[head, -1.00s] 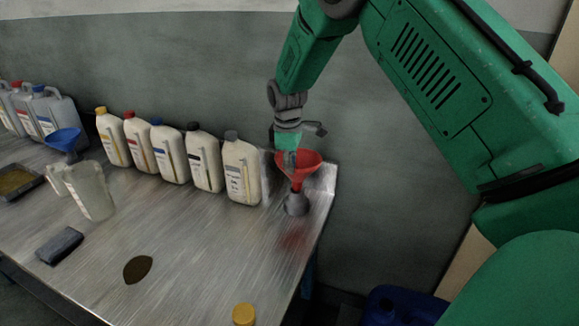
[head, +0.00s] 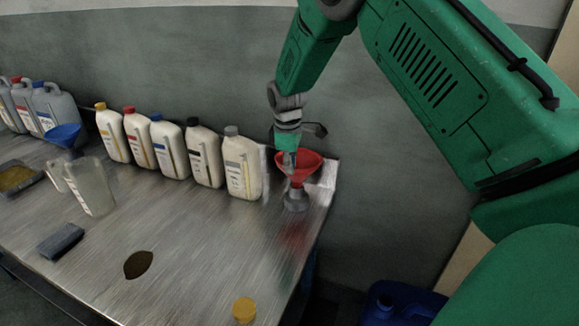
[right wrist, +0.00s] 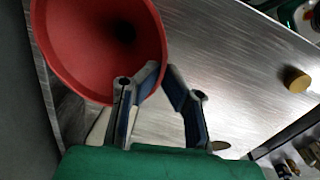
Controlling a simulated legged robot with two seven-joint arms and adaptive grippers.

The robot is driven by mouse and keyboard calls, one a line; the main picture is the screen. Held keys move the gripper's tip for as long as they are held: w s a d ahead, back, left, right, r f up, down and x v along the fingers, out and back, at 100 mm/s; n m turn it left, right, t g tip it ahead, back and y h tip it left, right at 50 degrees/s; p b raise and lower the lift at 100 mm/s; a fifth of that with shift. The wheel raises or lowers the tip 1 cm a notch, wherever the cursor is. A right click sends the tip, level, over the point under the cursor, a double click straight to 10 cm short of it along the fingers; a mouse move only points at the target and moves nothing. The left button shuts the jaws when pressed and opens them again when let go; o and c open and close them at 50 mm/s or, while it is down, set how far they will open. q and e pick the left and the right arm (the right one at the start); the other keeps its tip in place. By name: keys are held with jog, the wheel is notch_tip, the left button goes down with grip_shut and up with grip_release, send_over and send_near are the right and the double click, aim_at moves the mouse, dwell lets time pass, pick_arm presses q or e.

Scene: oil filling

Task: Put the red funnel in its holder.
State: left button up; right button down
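The red funnel (head: 300,168) stands at the table's back right corner, above a grey holder (head: 296,199). Its spout end points into the holder's top; how deep it sits is hard to tell. In the right wrist view the funnel (right wrist: 95,40) fills the upper left, its wide mouth facing the camera. My right gripper (head: 290,160) is at the funnel's rim. In the right wrist view its fingertips (right wrist: 162,68) are close together, one over the funnel's mouth and one outside, with the rim between them. My left gripper is not in view.
Several white bottles (head: 205,160) line the wall left of the funnel. A blue funnel (head: 64,135), a clear jug (head: 93,187) and a dark block (head: 61,242) are at left. The table (head: 200,240) has a dark hole; its middle is clear. A blue can (head: 400,305) is below right.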

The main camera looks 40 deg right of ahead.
jog(key=shift+f, duration=0.8)
jog(key=c, duration=1.6)
grip_release()
jog(key=shift+c, duration=0.2)
jog(key=shift+r, duration=0.25)
notch_tip(320, 180, up, 11)
jog(key=a, duration=0.1)
jog(key=shift+s+r, duration=0.15)
